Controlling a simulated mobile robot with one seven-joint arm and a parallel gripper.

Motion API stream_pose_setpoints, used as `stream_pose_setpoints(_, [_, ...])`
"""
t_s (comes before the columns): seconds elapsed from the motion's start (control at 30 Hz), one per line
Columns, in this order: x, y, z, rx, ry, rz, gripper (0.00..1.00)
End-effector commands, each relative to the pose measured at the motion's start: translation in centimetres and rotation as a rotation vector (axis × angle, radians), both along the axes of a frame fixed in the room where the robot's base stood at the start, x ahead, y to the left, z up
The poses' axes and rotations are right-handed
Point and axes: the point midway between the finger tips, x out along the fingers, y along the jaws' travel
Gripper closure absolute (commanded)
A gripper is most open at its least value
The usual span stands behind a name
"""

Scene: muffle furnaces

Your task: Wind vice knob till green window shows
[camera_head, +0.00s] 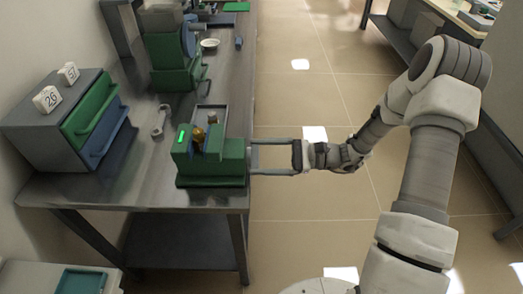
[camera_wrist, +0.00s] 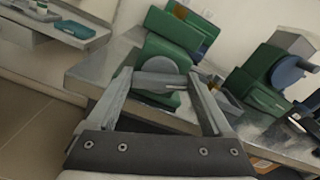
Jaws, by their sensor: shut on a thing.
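The green vice (camera_head: 212,166) sits near the right edge of the steel bench, with a brass-coloured piece (camera_head: 198,136) between its jaws. A bright green window (camera_head: 181,137) shows on its top left. In the wrist view, the vice (camera_wrist: 160,50) is straight ahead, with the grey round knob (camera_wrist: 163,67) and its crossbar facing me. My gripper (camera_head: 250,157) reaches in from the right, fingers level. In the wrist view, my gripper (camera_wrist: 162,84) has its fingertips at both ends of the crossbar, shut on the knob. The knob is hidden in the head view.
A grey cabinet (camera_head: 45,125) with green and blue drawers and number tags 26 and 57 stands left on the bench (camera_head: 110,190). A wrench (camera_head: 160,120) lies between it and the vice. A green machine with a blue wheel (camera_head: 188,38) stands behind.

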Motion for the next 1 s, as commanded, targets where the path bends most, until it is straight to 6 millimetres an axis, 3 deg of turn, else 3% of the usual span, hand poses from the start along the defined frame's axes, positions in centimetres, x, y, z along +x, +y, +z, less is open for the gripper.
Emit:
stream_pose_setpoints(0.3, [0.0, -0.1, -0.1, 0.0, 0.012, -0.002, 0.71])
stream_pose_setpoints(0.33, [0.0, -0.1, -0.1, 0.0, 0.012, -0.002, 0.1])
stream_pose_setpoints(0.4, [0.0, -0.1, -0.1, 0.0, 0.011, -0.002, 0.0])
stream_pose_setpoints(0.77, [0.1, -1.0, 0.0, 0.0, 0.009, -0.004, 0.0])
stream_pose_setpoints(1.0, [-0.1, -6.0, 0.0, -0.001, 0.008, -0.007, 0.0])
